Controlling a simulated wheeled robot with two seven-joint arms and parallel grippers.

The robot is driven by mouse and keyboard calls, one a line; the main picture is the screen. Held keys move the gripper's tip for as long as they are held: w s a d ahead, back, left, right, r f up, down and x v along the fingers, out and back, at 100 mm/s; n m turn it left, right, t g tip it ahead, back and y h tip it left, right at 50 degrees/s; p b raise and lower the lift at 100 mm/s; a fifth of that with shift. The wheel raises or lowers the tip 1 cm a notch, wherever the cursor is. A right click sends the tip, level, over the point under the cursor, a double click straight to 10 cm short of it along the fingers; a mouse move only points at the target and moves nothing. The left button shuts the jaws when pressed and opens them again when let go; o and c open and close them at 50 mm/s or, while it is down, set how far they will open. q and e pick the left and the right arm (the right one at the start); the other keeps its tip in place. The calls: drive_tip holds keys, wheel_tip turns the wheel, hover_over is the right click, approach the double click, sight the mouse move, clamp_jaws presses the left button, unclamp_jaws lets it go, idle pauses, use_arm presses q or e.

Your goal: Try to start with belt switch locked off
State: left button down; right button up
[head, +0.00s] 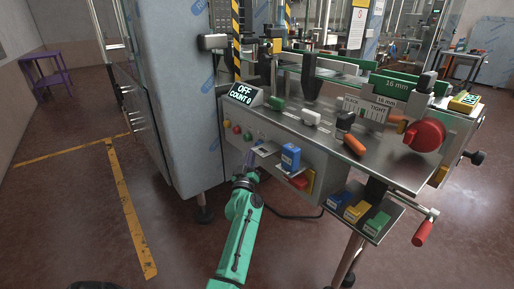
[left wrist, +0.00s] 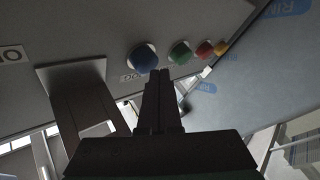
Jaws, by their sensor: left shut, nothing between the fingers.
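My left gripper (head: 250,160) is at the front panel of the steel machine, below its display (head: 243,94), which reads OFF and COUNT 0. In the left wrist view its fingers (left wrist: 161,76) are shut and empty, with the tips just below a blue button (left wrist: 143,57); whether they touch it I cannot tell. A green button (left wrist: 180,52), a red button (left wrist: 204,49) and a yellow-orange button (left wrist: 221,48) follow to the right. I cannot make out which control is the belt switch, nor any lock on it. My right gripper is not in view.
A small bracket (left wrist: 90,72) with a slot sticks out beside the gripper. A red-handled crank (head: 423,231) juts out at the right.

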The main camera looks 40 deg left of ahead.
use_arm(q)
drive_tip(key=shift+w+d, duration=0.25)
drive_tip(key=shift+w, duration=0.55)
idle(0.9)
drive_tip(key=shift+s, duration=0.15)
drive_tip(key=shift+s+a+p, duration=0.15)
drive_tip(key=shift+s+a, duration=0.05)
drive_tip(key=shift+s, duration=0.35)
drive_tip(key=shift+s+a+p, duration=0.15)
drive_tip(key=shift+s, duration=0.35)
drive_tip(key=s, duration=0.1)
drive_tip(key=s+a+p, duration=0.1)
drive_tip(key=s, duration=0.3)
drive_tip(key=shift+a+p, duration=0.25)
drive_tip(key=shift+p, duration=0.1)
drive_tip(key=shift+w, duration=0.1)
